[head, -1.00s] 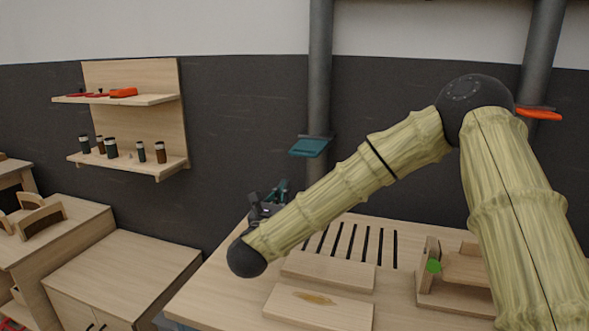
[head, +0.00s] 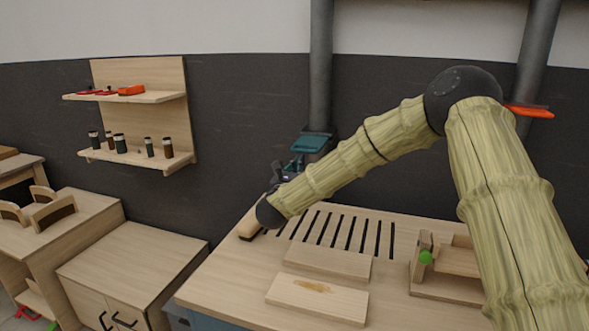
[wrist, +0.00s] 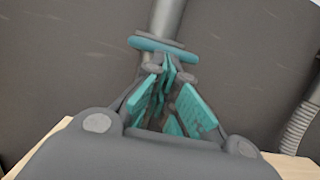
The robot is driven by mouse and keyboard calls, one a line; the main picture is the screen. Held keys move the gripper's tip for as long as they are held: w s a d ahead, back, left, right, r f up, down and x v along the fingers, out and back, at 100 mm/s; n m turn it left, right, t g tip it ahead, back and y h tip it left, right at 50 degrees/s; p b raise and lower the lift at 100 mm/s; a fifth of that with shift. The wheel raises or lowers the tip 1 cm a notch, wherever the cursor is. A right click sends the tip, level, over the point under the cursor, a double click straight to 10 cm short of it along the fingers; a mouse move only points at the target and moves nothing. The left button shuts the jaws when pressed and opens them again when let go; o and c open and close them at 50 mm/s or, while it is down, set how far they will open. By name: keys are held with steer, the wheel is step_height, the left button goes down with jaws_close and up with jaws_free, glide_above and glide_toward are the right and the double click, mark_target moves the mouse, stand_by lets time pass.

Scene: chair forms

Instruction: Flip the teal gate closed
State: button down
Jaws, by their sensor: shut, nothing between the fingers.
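The teal gate (head: 312,142) is a flat plate sticking out from the left grey pipe, above the back edge of the workbench. In the wrist view the teal gate (wrist: 150,43) crosses the pipe as a thin bar just beyond my fingertips. My gripper (head: 294,164) is just below and left of the gate in the head view. My gripper (wrist: 167,62), with teal finger pads, is shut and empty in the wrist view. I cannot tell whether the fingertips touch the gate.
The slotted workbench (head: 235,285) lies under my arm, with two boards (head: 318,298) on it. An orange gate (head: 530,111) is on the right pipe. A wall shelf (head: 140,155) with several jars hangs at left. A ribbed hose (wrist: 298,128) is at right in the wrist view.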

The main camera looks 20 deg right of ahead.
mark_target(310, 143)
steer(key=shift+x, duration=0.85)
steer(key=shift+r, duration=0.15)
steer(key=b+x, duration=0.3)
steer(key=x, duration=0.2)
steer(key=f+b+x, duration=0.1)
steer(key=b+x, duration=0.1)
steer(key=x, duration=0.1)
steer(key=shift+w+d+b, duration=0.2)
steer(key=shift+d+b, duration=0.05)
steer(key=shift+b, duration=0.1)
